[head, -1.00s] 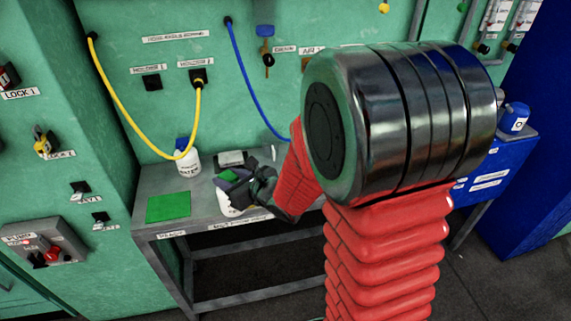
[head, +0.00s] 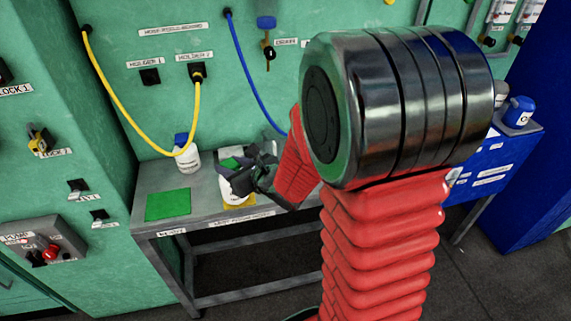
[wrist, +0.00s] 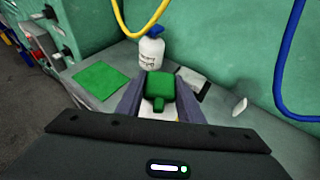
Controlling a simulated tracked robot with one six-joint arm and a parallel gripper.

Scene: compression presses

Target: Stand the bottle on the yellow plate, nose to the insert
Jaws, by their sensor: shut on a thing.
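A white bottle with a green cap (wrist: 161,82) is between the fingers of my gripper (wrist: 159,98), which is shut on it. The cap's nose points toward the wrist camera. In the head view the white body of the bottle (head: 227,192) shows below my gripper (head: 243,176), partly hidden by the fingers. The yellow plate (head: 241,205) shows as a small patch on the bench just under and right of the bottle. Whether the bottle touches it, I cannot tell. I cannot make out the insert with certainty.
Another white bottle with a blue cap (head: 186,157) stands at the back of the grey bench (head: 150,185). A green plate (head: 168,205) lies empty to the left. A yellow hose (head: 106,98) and a blue hose (head: 246,78) hang from the wall behind.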

